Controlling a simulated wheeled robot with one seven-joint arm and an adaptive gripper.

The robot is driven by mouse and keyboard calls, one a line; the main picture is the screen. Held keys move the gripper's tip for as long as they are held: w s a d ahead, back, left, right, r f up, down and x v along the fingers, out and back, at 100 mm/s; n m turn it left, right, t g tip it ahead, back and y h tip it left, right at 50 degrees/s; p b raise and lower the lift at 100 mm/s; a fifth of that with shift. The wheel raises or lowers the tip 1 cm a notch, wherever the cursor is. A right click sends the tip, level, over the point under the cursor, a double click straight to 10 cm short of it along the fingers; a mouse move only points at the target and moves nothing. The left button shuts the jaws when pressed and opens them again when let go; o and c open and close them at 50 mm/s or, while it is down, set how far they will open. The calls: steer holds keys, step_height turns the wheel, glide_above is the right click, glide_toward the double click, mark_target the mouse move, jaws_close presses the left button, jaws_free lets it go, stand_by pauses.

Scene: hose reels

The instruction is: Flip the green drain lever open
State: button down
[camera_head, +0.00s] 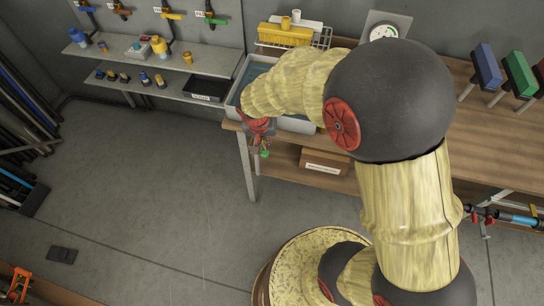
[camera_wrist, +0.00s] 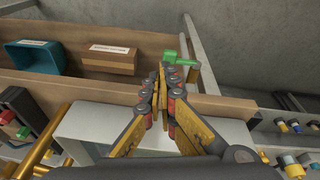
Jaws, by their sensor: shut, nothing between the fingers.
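The green drain lever (camera_wrist: 182,64) shows in the wrist view just beyond and to the right of my fingertips, at the outer side of the wooden bench. My gripper (camera_wrist: 165,72) is shut and empty, its fingertips close to the lever. I cannot tell whether they touch it. In the head view the green lever (camera_head: 264,153) is a small spot just below my gripper (camera_head: 259,135), beside the front left corner of the bench. Its mount and part of the lever are hidden by the fingers.
A grey basin (camera_head: 300,124) of water sits on the wooden bench (camera_head: 430,142), above a lower shelf with a cardboard box (camera_wrist: 110,60) and a teal bin (camera_wrist: 35,56). Wall shelves (camera_head: 150,68) hold fittings at left. The floor (camera_head: 150,190) left of the bench is mostly clear.

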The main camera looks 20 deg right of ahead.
mark_target(267, 153)
steer(key=shift+w+a+r+m+t, duration=0.1)
steer(key=shift+w+r+m+t, duration=0.2)
steer(key=shift+w+m, duration=0.45)
steer(key=shift+s+f, duration=0.1)
steer(key=shift+s, duration=0.05)
steer(key=b+x, duration=0.3)
steer(key=x, duration=0.6)
steer(key=shift+f, duration=0.4)
steer(key=shift+p, duration=0.7)
